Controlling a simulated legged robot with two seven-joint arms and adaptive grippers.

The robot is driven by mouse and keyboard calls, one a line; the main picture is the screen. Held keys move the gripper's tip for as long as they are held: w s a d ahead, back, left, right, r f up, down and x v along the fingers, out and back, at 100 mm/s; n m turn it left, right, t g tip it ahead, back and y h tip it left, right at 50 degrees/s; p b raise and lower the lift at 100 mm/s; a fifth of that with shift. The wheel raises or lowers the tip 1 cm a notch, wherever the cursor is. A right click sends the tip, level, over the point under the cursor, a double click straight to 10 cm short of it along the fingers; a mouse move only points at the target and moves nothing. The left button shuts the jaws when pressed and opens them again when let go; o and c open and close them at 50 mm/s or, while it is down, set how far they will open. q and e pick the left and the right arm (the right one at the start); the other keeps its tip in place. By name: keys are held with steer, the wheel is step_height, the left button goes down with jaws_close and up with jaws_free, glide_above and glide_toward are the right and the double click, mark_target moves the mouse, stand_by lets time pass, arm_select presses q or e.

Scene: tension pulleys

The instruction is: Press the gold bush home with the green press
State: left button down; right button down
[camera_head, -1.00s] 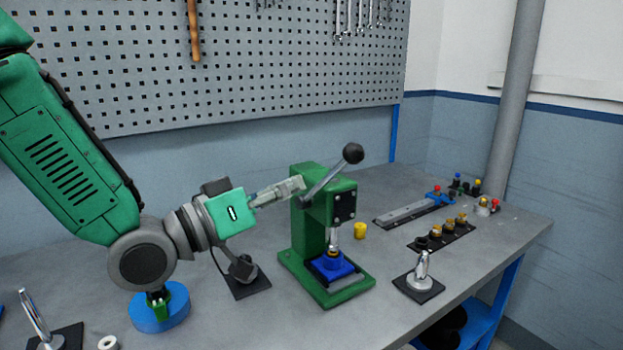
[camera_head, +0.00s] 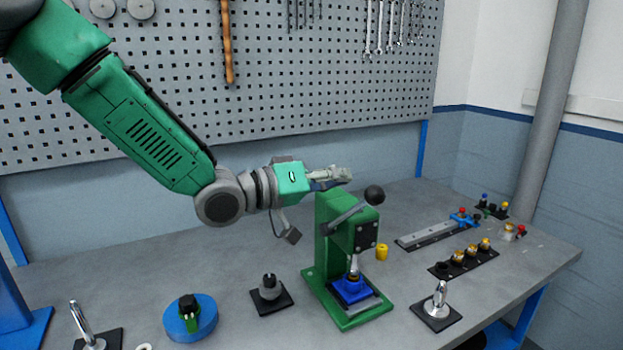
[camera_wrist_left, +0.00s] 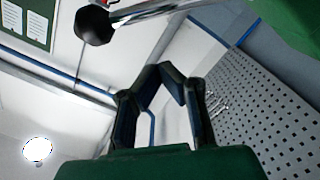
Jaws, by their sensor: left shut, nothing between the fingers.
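The green press (camera_head: 328,240) stands on the bench with its lever (camera_head: 347,216) angled up to a black ball knob (camera_head: 375,194). Under its silver ram (camera_head: 354,268) sits a blue block (camera_head: 350,289); I cannot make out a gold bush there. My left gripper (camera_head: 345,177) is shut and empty, just above the press top, left of and above the knob. In the left wrist view the gripper's dark fingers (camera_wrist_left: 162,74) show with nothing between them, and the knob (camera_wrist_left: 95,25) is apart from them at upper left. My right gripper is not in view.
A yellow cylinder (camera_head: 382,252) stands behind the press. A dark strip (camera_head: 440,270) with several gold-coloured parts and a grey rail (camera_head: 425,236) lie to the right. A blue round base (camera_head: 205,325) and a small black stand (camera_head: 283,303) are at left.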

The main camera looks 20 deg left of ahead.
mark_target(348, 216)
arm_select(q)
steer(key=d+f, duration=0.1)
steer(key=s+d+f, duration=0.1)
steer(key=shift+s+d+f, duration=0.1)
steer(key=shift+d+f, duration=0.1)
steer(key=shift+f, duration=0.2)
steer(key=shift+a, duration=0.1)
